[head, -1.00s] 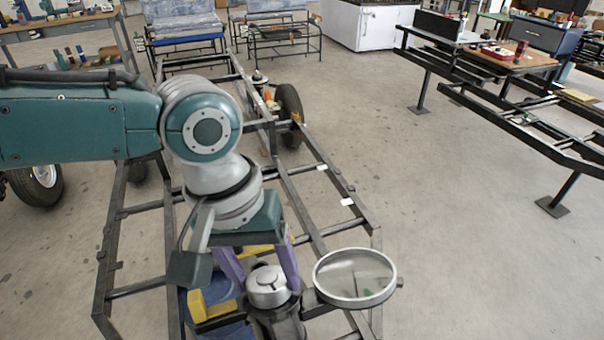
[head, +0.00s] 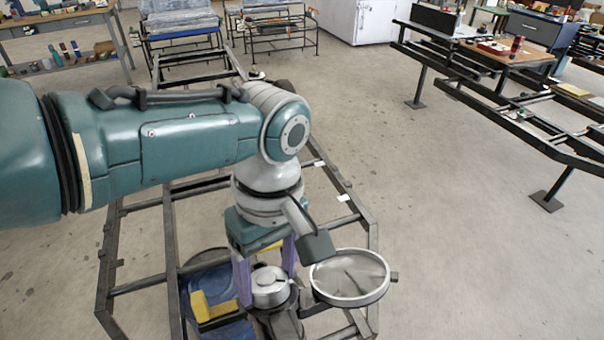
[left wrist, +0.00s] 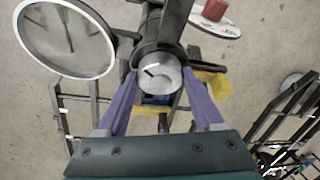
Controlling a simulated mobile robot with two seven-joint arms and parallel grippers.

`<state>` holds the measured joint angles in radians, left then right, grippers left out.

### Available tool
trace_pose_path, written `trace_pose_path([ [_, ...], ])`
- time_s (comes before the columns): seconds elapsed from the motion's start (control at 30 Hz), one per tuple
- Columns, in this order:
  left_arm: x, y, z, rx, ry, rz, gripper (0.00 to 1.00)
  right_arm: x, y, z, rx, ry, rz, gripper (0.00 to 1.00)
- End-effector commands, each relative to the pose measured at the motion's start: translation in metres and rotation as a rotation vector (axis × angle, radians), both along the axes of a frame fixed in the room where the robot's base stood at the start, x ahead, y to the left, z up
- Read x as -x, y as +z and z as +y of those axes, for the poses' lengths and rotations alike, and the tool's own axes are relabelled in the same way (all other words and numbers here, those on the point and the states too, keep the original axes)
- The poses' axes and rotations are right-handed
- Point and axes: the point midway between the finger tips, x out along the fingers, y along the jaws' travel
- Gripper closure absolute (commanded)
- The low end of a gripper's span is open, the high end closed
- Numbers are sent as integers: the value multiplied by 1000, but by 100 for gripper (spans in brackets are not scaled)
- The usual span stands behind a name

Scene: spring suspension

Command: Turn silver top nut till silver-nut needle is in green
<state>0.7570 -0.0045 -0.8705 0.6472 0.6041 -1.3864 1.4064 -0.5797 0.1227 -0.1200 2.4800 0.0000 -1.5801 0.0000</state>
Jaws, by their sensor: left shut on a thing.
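The silver top nut (head: 269,287) is a round metal cap with a dark mark on its top, on the dark suspension post near the front of the frame. It also shows in the left wrist view (left wrist: 160,74). My left gripper (head: 268,278) has its purple fingers on either side of the nut, shut on it. A round dial with a silver rim (head: 349,277) sits just right of the nut. In the left wrist view the dial (left wrist: 66,38) shows a dark needle and a small green mark near its top. Whether the needle lies in the green is unclear. My right gripper is out of view.
Yellow parts (head: 213,307) and a blue round thing (head: 203,274) are beside the post. The dark steel frame (head: 140,287) surrounds it. A red thing on a white disc (left wrist: 214,10) shows beyond the post.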

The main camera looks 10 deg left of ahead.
Motion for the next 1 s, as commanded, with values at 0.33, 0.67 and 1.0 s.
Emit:
trace_pose_path([
  [0.33,0,-1,1,-25,63,14,87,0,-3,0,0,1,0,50],
  [0.67,-1,0,1,-26,65,14,87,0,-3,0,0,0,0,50],
  [1.0,-1,0,0,-24,64,14,1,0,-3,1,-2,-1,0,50],
])
